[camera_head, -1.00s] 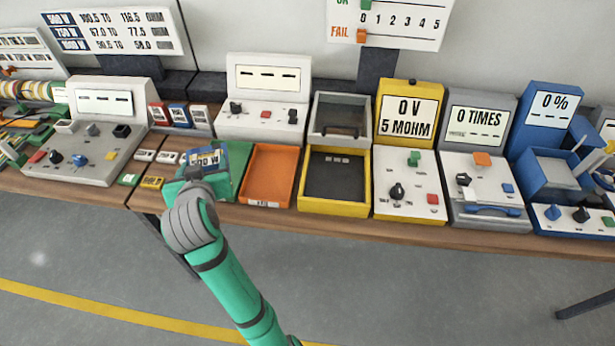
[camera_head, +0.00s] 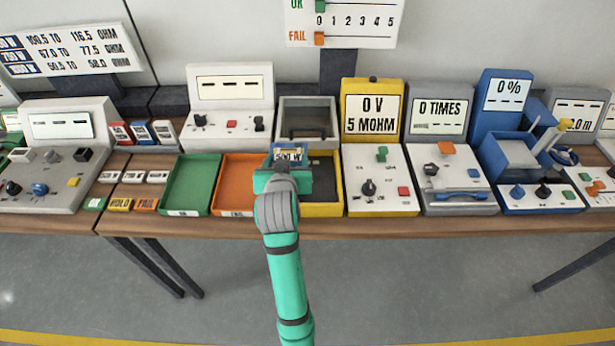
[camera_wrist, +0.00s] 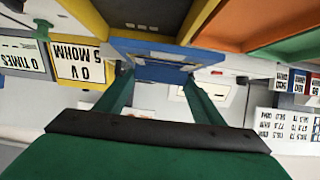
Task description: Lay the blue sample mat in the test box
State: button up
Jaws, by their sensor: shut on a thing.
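The blue sample mat (camera_head: 289,153) has a label reading 500 W. My gripper (camera_head: 284,172) is shut on it and holds it up over the left part of the yellow-walled test box (camera_head: 323,211), near the orange tray's right edge. The wrist view, seen upside down, shows the mat (camera_wrist: 152,48) between the green fingers (camera_wrist: 157,75). In that view the box's yellow wall (camera_wrist: 86,18) and dark floor (camera_wrist: 150,12) lie beyond the mat. My arm and the mat hide much of the box's left side in the head view.
The orange tray (camera_head: 232,205) and the empty green tray (camera_head: 190,210) stand left of the box. A grey lidded box (camera_head: 307,103) stands behind it. The yellow meter (camera_head: 371,150) with its control panel is close on the right.

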jog(key=d+f, duration=0.1)
jog(key=f, duration=0.1)
jog(key=w+d+f, duration=0.1)
jog(key=d, duration=0.1)
jog(key=w+d+f, duration=0.1)
jog(key=d+f, duration=0.1)
jog(key=shift+w+f, duration=0.1)
jog(key=shift+f, duration=0.25)
jog(key=shift+w+d+f, duration=0.1)
jog(key=shift+d+f, duration=0.1)
jog(key=shift+f, duration=1.65)
jog(key=o, duration=1.2)
jog(key=shift+f, duration=0.1)
jog(key=shift+c, duration=0.2)
jog(key=v, duration=1.2)
